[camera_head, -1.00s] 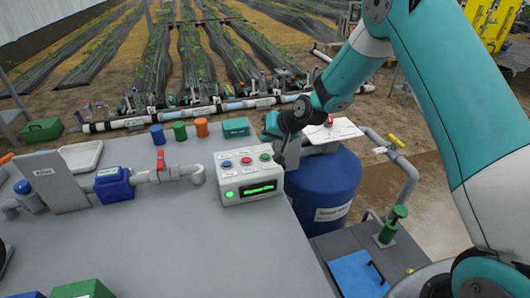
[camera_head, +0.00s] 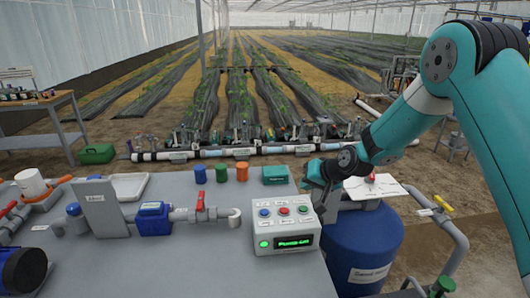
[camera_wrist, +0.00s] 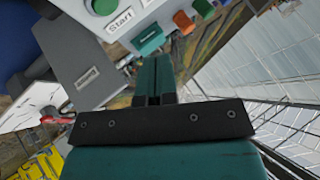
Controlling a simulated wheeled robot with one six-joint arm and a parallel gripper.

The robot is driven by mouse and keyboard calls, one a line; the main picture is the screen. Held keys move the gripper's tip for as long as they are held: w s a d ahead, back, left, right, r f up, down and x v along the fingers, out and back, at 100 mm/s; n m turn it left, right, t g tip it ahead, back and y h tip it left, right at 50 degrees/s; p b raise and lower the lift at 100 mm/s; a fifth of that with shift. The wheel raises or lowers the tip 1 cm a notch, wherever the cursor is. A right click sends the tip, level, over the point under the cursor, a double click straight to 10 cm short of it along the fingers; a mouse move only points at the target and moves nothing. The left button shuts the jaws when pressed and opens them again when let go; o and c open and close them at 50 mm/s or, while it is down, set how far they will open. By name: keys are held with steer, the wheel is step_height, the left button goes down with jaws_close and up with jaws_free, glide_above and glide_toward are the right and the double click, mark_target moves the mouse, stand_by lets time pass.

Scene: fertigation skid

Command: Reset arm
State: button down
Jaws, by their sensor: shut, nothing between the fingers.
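The wrist view shows part of the box with the green button (camera_wrist: 104,6) and a "Start" label. I cannot tell whether the fingers touch the box.
The grey bench (camera_head: 200,270) carries a blue meter (camera_head: 153,218), a red-handled valve (camera_head: 200,202), an upright grey plate (camera_head: 97,208) and several coloured caps. A blue drum (camera_head: 360,245) with a white card on top stands right of the bench, beneath my arm. Planted rows lie beyond.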

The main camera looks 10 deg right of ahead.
steer(key=s+a+r+n+g, duration=0.2)
steer(key=s+a+r, duration=0.1)
steer(key=s+r, duration=0.35)
steer(key=s+a+r+n+g, duration=0.1)
steer(key=s+a+r+n, duration=0.15)
steer(key=s+r, duration=0.45)
steer(key=s+r+n+g, duration=0.2)
steer(key=s, duration=1)
steer(key=s+r+n+g+h, duration=0.1)
steer(key=s+n+g, duration=0.1)
steer(key=s, duration=1.1)
steer(key=shift+s+d+r, duration=0.15)
steer(key=shift+d+r, duration=0.2)
steer(key=shift+r, duration=0.05)
